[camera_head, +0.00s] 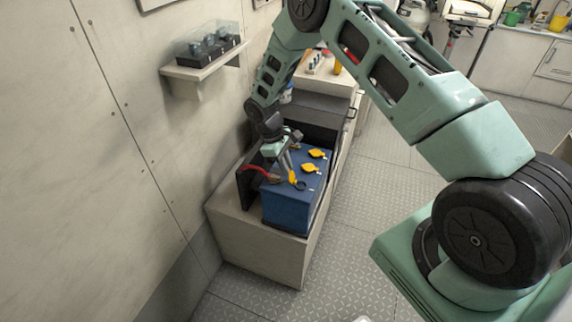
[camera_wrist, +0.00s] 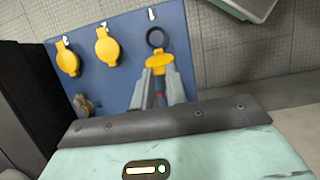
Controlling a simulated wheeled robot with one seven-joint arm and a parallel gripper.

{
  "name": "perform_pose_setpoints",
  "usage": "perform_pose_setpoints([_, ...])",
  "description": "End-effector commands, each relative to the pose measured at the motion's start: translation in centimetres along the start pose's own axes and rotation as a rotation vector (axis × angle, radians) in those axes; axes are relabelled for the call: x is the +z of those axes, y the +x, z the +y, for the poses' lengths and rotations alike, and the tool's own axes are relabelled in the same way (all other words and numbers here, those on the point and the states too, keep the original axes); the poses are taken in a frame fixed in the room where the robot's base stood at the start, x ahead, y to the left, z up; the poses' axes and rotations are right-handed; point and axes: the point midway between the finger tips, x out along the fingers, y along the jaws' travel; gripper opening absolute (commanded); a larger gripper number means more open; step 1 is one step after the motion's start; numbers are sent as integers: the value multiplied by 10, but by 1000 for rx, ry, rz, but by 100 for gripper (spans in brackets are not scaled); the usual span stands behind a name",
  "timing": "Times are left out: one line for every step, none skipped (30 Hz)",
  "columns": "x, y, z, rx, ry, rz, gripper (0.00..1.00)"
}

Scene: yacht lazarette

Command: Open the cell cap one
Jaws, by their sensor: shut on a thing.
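A blue battery (camera_head: 287,209) sits in a dark tray on a bench; its blue top (camera_wrist: 130,32) fills the upper middle of the wrist view. My gripper (camera_wrist: 159,78) is shut on a yellow cell cap (camera_wrist: 159,62) near one end of the battery top. Just beyond this cap is a dark round ring or opening (camera_wrist: 155,38), uncovered; it also shows in the head view (camera_head: 300,186). Two other yellow caps, the middle one (camera_wrist: 107,46) and the far one (camera_wrist: 67,60), lie flat on the battery. The fingers hide part of the held cap.
A red cable (camera_head: 262,175) arches beside the battery on the wall side. A brownish fitting (camera_wrist: 84,106) sits near the battery's edge, left of my fingers. A wall shelf (camera_head: 205,68) holds a dark tray with a clear cover. The patterned floor (camera_head: 375,215) is clear on the right.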

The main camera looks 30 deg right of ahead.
Motion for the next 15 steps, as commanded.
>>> perform_pose_setpoints([0,1,0,-1,0,0,0])
perform_pose_setpoints([0,1,0,-1,-1,0,0])
perform_pose_setpoints([0,2,0,-1,-1,0,23])
perform_pose_setpoints([0,2,0,-1,-1,0,31])
perform_pose_setpoints([0,1,0,-1,-1,0,36])
perform_pose_setpoints([0,1,0,-1,0,0,36])
perform_pose_setpoints([0,1,0,-1,-1,0,36])
perform_pose_setpoints([0,1,0,-1,-1,0,36])
perform_pose_setpoints([0,1,0,-1,-1,0,36])
perform_pose_setpoints([0,1,0,-1,-1,0,36])
perform_pose_setpoints([0,1,0,-1,0,0,36])
perform_pose_setpoints([0,1,0,-1,0,0,36])
perform_pose_setpoints([0,0,0,0,0,0,36])
perform_pose_setpoints([0,0,0,0,0,1,36])
perform_pose_setpoints([0,-2,0,0,0,1,36])
